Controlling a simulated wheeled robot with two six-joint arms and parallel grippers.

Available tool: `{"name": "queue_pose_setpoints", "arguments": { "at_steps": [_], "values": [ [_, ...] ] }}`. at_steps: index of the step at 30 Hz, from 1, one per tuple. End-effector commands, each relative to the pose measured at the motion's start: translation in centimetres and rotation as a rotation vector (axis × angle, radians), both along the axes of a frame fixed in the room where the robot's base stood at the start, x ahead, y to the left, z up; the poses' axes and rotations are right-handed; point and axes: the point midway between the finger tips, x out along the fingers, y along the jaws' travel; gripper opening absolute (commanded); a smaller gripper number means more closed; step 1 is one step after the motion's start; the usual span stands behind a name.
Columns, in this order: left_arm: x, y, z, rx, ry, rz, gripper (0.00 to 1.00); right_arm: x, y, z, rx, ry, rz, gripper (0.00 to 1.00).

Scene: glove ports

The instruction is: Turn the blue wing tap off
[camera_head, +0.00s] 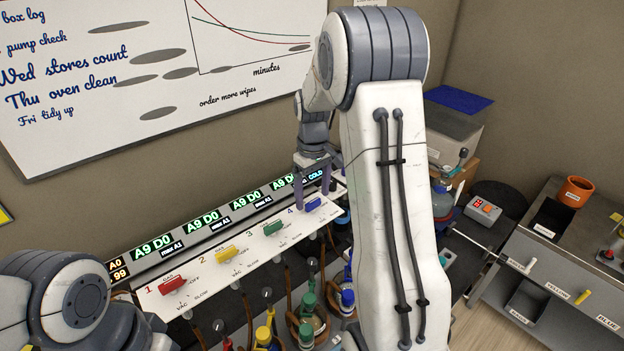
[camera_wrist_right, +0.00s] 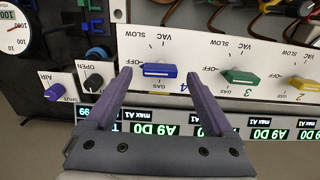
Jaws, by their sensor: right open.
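The blue wing tap (camera_head: 313,204) is on the sloping white panel, at the right end of a row of wing taps and beside the number 4. My right gripper (camera_head: 312,188) is open at the tap. In the wrist view its purple fingers (camera_wrist_right: 158,75) stand either side of the handle with gaps; I cannot tell whether the tips reach its depth. My left arm shows at the lower left, its gripper out of view.
Green (camera_head: 268,229), yellow (camera_head: 226,254) and red (camera_head: 173,284) taps line the panel (camera_head: 244,265). Lit displays (camera_head: 203,222) stand behind. Tubes and bottles (camera_head: 312,312) crowd the front.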

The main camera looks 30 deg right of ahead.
Motion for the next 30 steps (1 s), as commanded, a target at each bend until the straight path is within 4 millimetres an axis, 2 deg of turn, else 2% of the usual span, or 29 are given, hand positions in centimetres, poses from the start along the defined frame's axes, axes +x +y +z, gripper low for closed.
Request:
{"name": "queue_pose_setpoints", "arguments": {
  "at_steps": [9, 13, 18, 30],
  "values": [
    [0.0, 0.0, -1.9, 0.0, 0.0, 0.003, 0.5, 0.2, 0.1, 6.1, -0.002, -0.007, 0.002, 0.88],
    [0.0, 0.0, -2.1, 0.0, 0.0, 0.004, 0.5, 0.2, 0.1, 7.8, 0.0, -0.005, 0.002, 0.88],
    [0.0, 0.0, -2.2, 0.0, 0.0, 0.004, 0.5, 0.1, 0.1, 8.7, 0.0, -0.002, 0.002, 0.88],
    [0.0, 0.0, -2.2, 0.0, 0.0, 0.004, 0.5, 0.1, 0.1, 8.7, 0.0, -0.002, 0.002, 0.88]
  ]
}}
